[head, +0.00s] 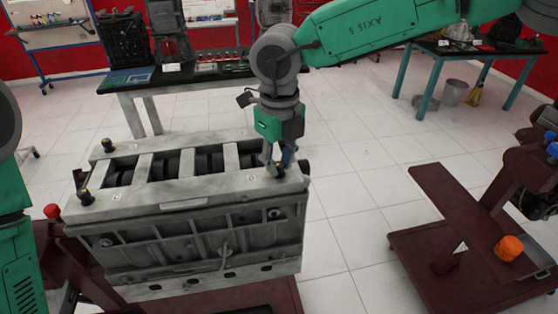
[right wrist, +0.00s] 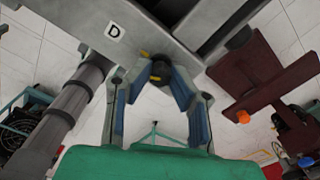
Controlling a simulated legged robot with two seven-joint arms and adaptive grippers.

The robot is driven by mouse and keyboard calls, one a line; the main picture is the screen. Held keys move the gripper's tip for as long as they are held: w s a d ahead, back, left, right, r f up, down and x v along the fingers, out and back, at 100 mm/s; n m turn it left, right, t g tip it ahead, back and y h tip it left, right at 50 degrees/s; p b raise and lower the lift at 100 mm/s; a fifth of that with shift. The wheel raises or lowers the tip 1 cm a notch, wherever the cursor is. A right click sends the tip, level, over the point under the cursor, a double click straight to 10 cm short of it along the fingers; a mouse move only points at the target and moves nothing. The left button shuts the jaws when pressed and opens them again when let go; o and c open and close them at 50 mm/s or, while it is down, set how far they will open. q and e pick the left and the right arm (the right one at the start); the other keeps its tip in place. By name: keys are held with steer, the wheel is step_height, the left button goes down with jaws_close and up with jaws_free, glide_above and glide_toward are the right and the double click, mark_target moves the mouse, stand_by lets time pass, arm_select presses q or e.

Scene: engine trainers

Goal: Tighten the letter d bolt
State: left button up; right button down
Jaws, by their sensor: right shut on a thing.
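The grey engine block (head: 190,240) stands on a dark red stand in the head view, with small letter labels on its top. The label D (right wrist: 114,31) shows on the block in the right wrist view. The dark letter d bolt (right wrist: 160,70), with yellow marks, is beside that label. My right gripper (head: 276,165) points down at the block's right corner.
Other dark bolts stand at the block's far left (head: 107,145) and near left (head: 84,196) corners. A dark red stand (head: 440,250) with an orange cup-like part (head: 508,248) is at the right. A workbench (head: 185,80) stands behind. The tiled floor between is clear.

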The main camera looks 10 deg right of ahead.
steer(key=m, duration=0.5)
steer(key=shift+w+r, duration=0.1)
steer(key=shift+w, duration=0.05)
stand_by(0.4)
steer(key=c, duration=1.5)
jaws_free()
steer(key=shift+o, duration=0.2)
